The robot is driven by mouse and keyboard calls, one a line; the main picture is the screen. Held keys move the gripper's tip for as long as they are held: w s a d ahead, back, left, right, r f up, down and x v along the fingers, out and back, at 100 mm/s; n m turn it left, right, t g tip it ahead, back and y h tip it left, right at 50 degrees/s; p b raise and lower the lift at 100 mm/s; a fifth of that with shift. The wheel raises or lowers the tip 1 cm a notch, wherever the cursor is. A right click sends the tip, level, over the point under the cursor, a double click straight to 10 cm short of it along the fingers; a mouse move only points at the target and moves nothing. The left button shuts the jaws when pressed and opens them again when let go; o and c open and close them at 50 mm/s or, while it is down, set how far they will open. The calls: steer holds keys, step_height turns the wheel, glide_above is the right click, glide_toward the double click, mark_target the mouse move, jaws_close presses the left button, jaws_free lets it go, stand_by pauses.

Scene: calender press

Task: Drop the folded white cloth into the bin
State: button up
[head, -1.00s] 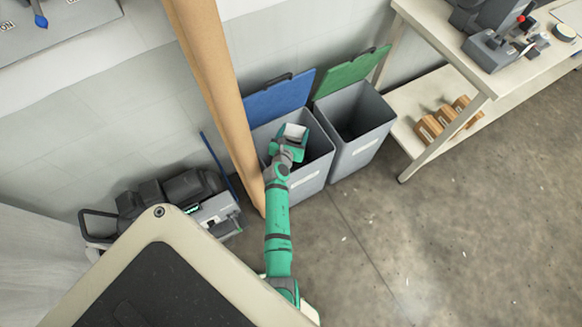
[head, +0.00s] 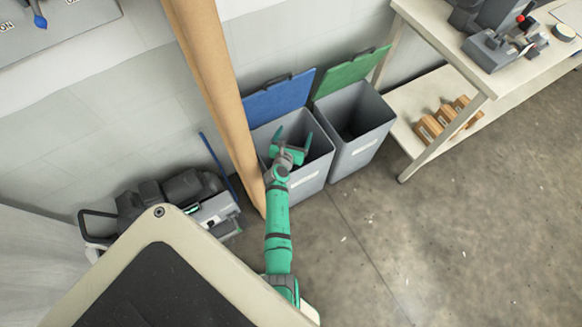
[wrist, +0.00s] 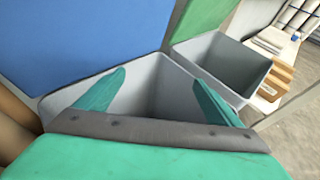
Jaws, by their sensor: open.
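My gripper (head: 292,143) is open and empty over the mouth of the grey bin with the blue lid (head: 318,165). Its two green fingers are spread wide apart. In the wrist view my gripper (wrist: 158,98) also shows open, with the grey inside of that bin (wrist: 160,88) between and beyond the fingers. The folded white cloth is not visible in either view now. The bin's floor is hidden from the head camera and behind the gripper's body in the wrist view.
A second grey bin (head: 352,150) with a raised green lid (head: 350,72) stands directly to the right. The blue lid (head: 280,97) is raised against the wall. A tall brown post (head: 213,90) stands close on the left. A workbench (head: 420,35) is at the right.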

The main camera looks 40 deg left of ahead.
step_height(320, 180, up, 6)
steer(key=s+d+f+m+h, duration=0.1)
steer(key=s+d+m+h, duration=0.1)
steer(key=d, duration=1.4)
steer(key=s+d+f+m+h, duration=0.1)
steer(key=s+d+m+h, duration=0.1)
steer(key=d, duration=1.4)
steer(key=shift+d+t, duration=0.25)
steer(key=shift+t, duration=0.15)
steer(key=shift+s, duration=0.1)
